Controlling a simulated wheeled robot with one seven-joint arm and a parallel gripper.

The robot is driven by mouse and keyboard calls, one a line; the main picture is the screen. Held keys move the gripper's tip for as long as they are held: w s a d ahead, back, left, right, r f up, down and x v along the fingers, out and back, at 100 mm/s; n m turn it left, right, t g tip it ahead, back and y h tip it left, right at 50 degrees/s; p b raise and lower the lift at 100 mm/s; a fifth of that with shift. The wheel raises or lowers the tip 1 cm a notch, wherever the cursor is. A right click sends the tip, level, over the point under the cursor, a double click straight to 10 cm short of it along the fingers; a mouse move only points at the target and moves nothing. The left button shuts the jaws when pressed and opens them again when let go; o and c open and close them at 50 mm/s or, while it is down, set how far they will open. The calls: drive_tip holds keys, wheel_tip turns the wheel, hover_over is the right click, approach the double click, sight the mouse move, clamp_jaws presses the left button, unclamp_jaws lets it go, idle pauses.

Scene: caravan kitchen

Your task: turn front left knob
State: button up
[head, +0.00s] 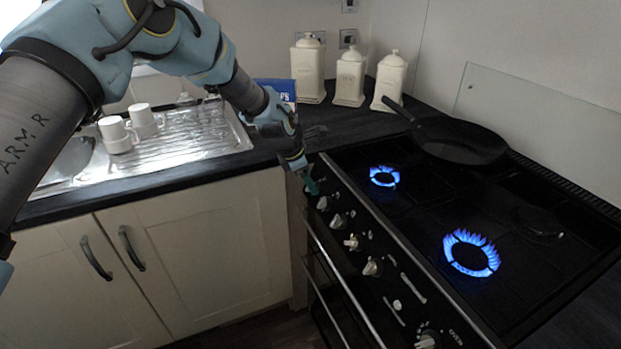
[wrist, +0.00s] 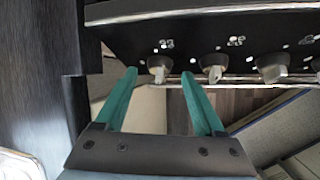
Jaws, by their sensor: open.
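The cooker (head: 395,240) has a row of pale knobs along its dark front panel. In the wrist view, the leftmost visible knob (wrist: 159,66) lies between the tips of my open teal fingers (wrist: 159,74). A second knob (wrist: 213,67) is just right of the right fingertip, and a third knob (wrist: 271,68) is further right. In the head view my gripper (head: 310,184) is at the left end of the panel, close to a knob (head: 322,203), and partly hides that corner. I cannot tell whether the fingers touch a knob.
Blue flames burn on a rear-left burner (head: 384,176) and a nearer burner (head: 470,253). A black pan (head: 455,140) sits at the back of the hob. White canisters (head: 350,78) stand behind, and mugs (head: 117,135) by the sink. Oven handle rails (head: 345,278) run below the knobs.

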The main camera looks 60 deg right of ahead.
drive_tip(key=shift+x, duration=1.05)
drive_tip(key=shift+c, duration=0.4)
clamp_jaws()
